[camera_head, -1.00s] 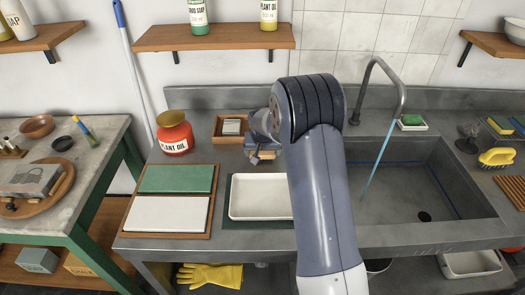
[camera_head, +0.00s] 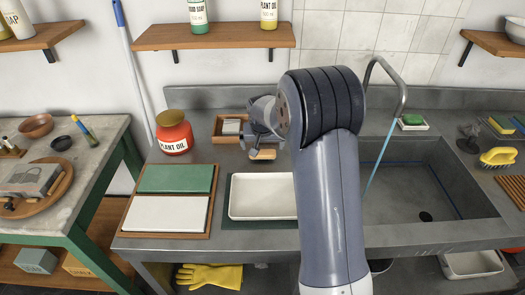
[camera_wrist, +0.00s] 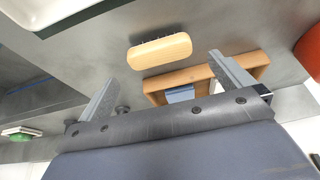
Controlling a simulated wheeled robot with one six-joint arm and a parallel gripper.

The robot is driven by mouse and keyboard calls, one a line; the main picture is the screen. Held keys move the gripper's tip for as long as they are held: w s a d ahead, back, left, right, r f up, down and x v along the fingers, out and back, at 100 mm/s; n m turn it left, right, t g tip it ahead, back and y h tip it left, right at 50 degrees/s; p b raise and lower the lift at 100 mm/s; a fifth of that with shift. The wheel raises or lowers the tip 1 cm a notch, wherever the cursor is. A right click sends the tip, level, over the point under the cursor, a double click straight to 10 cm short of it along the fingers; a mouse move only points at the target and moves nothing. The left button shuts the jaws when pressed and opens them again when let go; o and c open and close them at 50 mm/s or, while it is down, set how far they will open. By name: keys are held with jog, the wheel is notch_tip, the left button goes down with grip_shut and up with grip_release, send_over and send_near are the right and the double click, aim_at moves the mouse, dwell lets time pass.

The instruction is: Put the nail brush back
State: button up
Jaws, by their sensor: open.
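The nail brush, a tan wooden block (camera_head: 263,155), sits on the grey counter behind the white tray in the head view. In the wrist view the brush (camera_wrist: 160,50) lies beyond and between my fingertips, with dark bristles just showing along its far edge. My gripper (camera_head: 264,146) is open and empty, close to the brush and apart from it. The wrist view shows my gripper's two fingers (camera_wrist: 162,67) spread wide. A small wooden box (camera_head: 228,138) holding a grey block stands just left of my gripper.
The white tray (camera_head: 262,213) rests on a dark green mat in front. A red plant oil jar (camera_head: 174,137) and a board with green and white slabs (camera_head: 175,179) are to the left. The sink (camera_head: 440,180) and its tap (camera_head: 402,85) are right of my arm.

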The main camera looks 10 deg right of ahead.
jog(key=v, duration=0.6)
jog(key=shift+s+r+b, duration=0.2)
jog(key=shift+r+b, duration=0.15)
jog(key=shift+r, duration=0.05)
